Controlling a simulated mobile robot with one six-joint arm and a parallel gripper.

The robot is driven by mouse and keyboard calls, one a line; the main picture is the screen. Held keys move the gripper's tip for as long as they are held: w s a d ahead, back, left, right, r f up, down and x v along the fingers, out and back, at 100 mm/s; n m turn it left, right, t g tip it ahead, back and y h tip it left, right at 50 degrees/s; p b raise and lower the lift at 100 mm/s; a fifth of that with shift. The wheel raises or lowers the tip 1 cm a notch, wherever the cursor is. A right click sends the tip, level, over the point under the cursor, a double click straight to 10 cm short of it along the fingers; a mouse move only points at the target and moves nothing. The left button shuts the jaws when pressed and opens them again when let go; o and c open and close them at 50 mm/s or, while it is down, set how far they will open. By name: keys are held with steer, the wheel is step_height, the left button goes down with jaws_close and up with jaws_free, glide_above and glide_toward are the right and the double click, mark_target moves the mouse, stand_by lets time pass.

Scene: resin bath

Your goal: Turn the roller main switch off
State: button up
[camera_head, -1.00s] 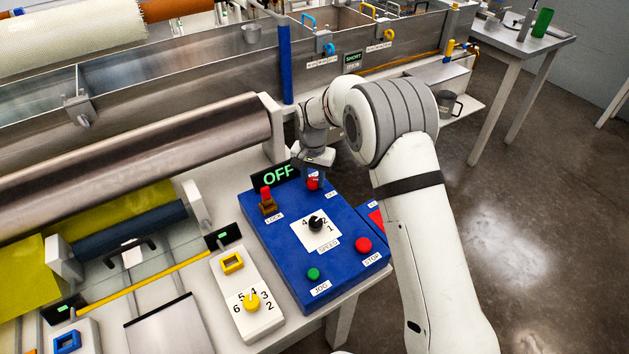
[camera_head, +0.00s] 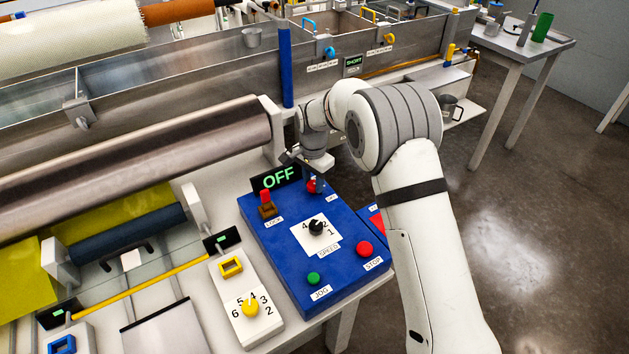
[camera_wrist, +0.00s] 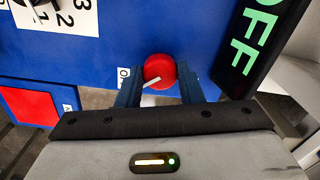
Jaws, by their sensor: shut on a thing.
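The blue control box (camera_head: 281,262) stands on the table in the head view. Its red main switch knob (camera_wrist: 160,71) carries a white pointer line and sits between my fingertips in the wrist view. In the head view the knob (camera_head: 312,186) is partly hidden by my gripper (camera_head: 318,182). My gripper (camera_wrist: 160,88) reaches down over the far right corner of the box, shut on the red knob. A display (camera_head: 278,178) behind the box reads OFF in green; part of it also shows in the wrist view (camera_wrist: 252,45).
The box also bears a red lock lever (camera_head: 266,196), a black speed dial (camera_head: 316,227), a green jog button (camera_head: 313,278) and a red stop button (camera_head: 364,249). A large metal roller (camera_head: 150,150) lies to the left. A blue post (camera_head: 286,65) stands behind.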

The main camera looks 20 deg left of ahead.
mark_target(313, 184)
steer(key=o, duration=1)
steer(key=shift+c, duration=0.2)
steer(key=shift+r, duration=0.1)
step_height(313, 184, up, 8)
steer(key=shift+f, duration=0.15)
